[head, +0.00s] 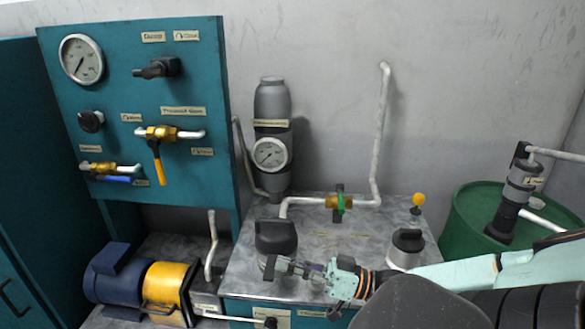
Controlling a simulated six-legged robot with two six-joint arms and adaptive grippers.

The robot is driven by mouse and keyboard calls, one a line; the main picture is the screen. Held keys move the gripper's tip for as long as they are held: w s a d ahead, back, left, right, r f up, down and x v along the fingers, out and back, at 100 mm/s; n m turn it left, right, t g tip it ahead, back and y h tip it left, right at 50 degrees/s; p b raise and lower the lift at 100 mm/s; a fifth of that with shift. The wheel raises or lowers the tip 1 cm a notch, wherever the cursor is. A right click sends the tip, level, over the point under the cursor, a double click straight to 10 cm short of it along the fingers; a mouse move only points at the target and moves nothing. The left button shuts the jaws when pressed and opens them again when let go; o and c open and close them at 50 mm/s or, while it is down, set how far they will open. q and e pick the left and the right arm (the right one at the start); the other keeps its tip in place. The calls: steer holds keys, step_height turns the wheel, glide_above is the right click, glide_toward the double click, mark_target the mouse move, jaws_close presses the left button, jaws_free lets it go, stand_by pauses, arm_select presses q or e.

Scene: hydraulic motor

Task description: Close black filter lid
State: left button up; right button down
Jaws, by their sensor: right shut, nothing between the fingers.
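The black filter lid (275,235) is a dark rounded cap on the grey marbled top of the teal cabinet, left of centre. It looks seated on its base, but I cannot tell whether it is fully closed. My right gripper (272,266) comes in from the lower right. It is shut and empty, with its tips just in front of the lid's lower front side. I cannot tell whether they touch it, and they hide part of its base. My left gripper is not in view.
A silver canister with a dark top (406,246) stands to the right, partly behind my arm. A green-handled valve (340,202) and a white pipe (380,130) stand behind. A yellow knob (418,200) is at the back right. The teal gauge panel (110,60) rises at left.

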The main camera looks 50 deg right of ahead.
arm_select(q)
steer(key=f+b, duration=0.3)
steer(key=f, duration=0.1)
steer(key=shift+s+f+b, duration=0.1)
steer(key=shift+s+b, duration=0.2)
steer(key=shift+b, duration=0.05)
arm_select(e)
steer(key=f, duration=0.1)
steer(key=f+t, duration=0.1)
steer(key=a+f+m+t, duration=0.1)
steer(key=f, duration=0.1)
steer(key=shift+w+h, duration=0.25)
steer(key=shift+h, duration=0.15)
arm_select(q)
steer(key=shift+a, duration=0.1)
arm_select(e)
steer(key=shift+a, duration=0.1)
